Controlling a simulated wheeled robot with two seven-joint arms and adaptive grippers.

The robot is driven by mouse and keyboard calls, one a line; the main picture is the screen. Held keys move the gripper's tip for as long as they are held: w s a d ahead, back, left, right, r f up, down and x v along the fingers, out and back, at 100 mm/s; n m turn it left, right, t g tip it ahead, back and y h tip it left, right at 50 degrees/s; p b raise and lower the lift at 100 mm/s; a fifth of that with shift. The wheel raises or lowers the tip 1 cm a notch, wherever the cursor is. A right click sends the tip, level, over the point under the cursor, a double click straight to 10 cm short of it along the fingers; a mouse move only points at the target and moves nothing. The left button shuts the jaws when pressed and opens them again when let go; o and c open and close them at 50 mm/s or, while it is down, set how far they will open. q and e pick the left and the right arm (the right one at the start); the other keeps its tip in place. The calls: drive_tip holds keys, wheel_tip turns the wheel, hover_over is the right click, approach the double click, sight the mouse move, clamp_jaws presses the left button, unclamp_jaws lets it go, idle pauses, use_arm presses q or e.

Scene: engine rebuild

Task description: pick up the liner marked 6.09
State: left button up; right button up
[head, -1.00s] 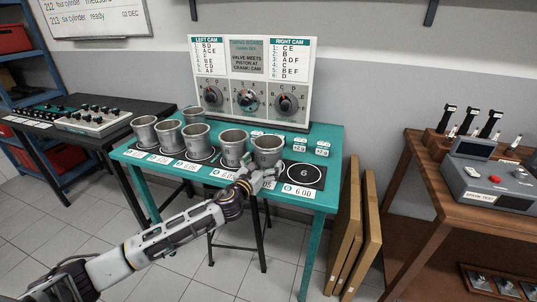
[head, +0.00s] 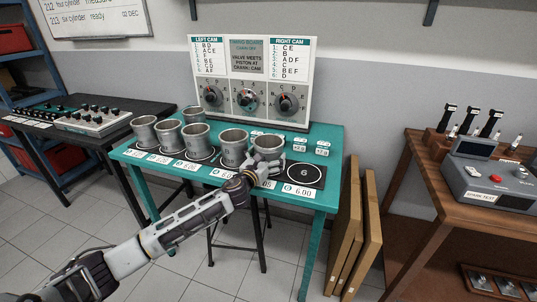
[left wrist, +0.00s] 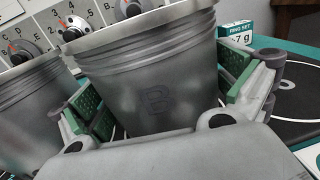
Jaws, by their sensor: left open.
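A row of grey metal cylinder liners stands upright on the teal table (head: 325,148). The rightmost liner (head: 267,143) is partly hidden by my left gripper (head: 266,167) in the head view. In the left wrist view this liner (left wrist: 155,85) stands between the green-padded fingers of my left gripper (left wrist: 168,100), which are open on either side of it. It bears a dark mark that looks like a B. I cannot read 6.09 on any liner or card. A second liner (head: 234,146) stands just to its left. My right gripper is out of view.
An empty marked place 6 (head: 305,174) with a card 6.00 (head: 299,191) lies to the right. Small ring set boxes (head: 322,148) and a dial board (head: 250,75) stand behind. Another liner (left wrist: 32,105) is close left in the wrist view.

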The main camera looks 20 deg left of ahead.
use_arm(q)
drive_tip(key=shift+w+d, duration=0.1)
drive_tip(key=shift+w, duration=0.4)
drive_tip(key=shift+r, duration=0.1)
drive_tip(key=c, duration=1)
